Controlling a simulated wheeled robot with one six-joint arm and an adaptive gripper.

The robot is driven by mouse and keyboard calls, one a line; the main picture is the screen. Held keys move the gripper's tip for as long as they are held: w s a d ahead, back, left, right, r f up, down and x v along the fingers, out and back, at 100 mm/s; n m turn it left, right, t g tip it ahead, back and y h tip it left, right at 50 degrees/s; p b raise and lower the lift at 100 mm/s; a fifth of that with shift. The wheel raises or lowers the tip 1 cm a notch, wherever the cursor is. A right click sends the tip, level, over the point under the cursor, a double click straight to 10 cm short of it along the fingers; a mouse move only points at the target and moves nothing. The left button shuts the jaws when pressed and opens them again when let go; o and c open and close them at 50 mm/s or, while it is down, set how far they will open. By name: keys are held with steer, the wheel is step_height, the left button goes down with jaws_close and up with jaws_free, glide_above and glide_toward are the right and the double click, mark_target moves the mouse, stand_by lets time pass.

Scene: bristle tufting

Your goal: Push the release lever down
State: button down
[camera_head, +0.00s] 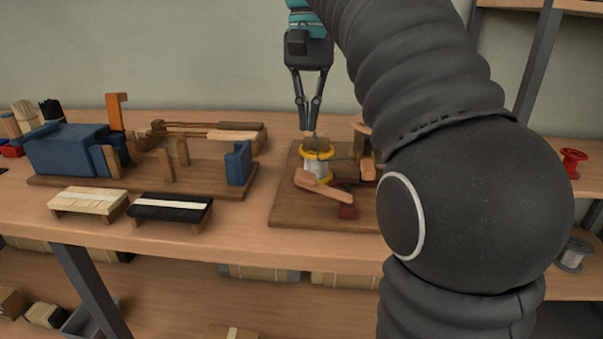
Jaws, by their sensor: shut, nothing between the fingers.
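My gripper (314,130) points straight down with its fingertips together and nothing between them. It is just above a small fixture on a wooden board (286,213), and I cannot tell whether the tips touch it. The fixture has a spool with a yellow rim (318,179) and a wooden block on top. I cannot be sure that this bar is the release lever. My arm hides the board's right part.
At left, a blue machine (68,151) with an upright orange post (116,109) stands on another board. A red spool (572,162) is at far right. Bare table lies between the boards.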

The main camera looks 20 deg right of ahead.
mark_target(307, 171)
stand_by(0.3)
steer(key=shift+s+a+f, duration=0.1)
steer(key=shift+s+f, duration=0.05)
steer(key=shift+f, duration=1.6)
steer(key=shift+s+a+f, duration=0.1)
steer(key=shift+s+f, duration=0.05)
steer(key=shift+f, duration=1.6)
steer(key=shift+f+b, duration=1.15)
steer(key=shift+f, duration=0.75)
steer(key=shift+w+d+r+p, duration=0.1)
steer(key=shift+w+r+p, duration=0.05)
steer(key=shift+r+p, duration=0.35)
steer(key=shift+w+d+r+p, duration=0.15)
steer(key=shift+w+d+p, duration=0.2)
steer(key=shift+w, duration=0.3)
steer(key=shift+w+d+r+p, duration=0.1)
steer(key=shift+w+d+p, duration=0.15)
steer(key=shift+w, duration=0.4)
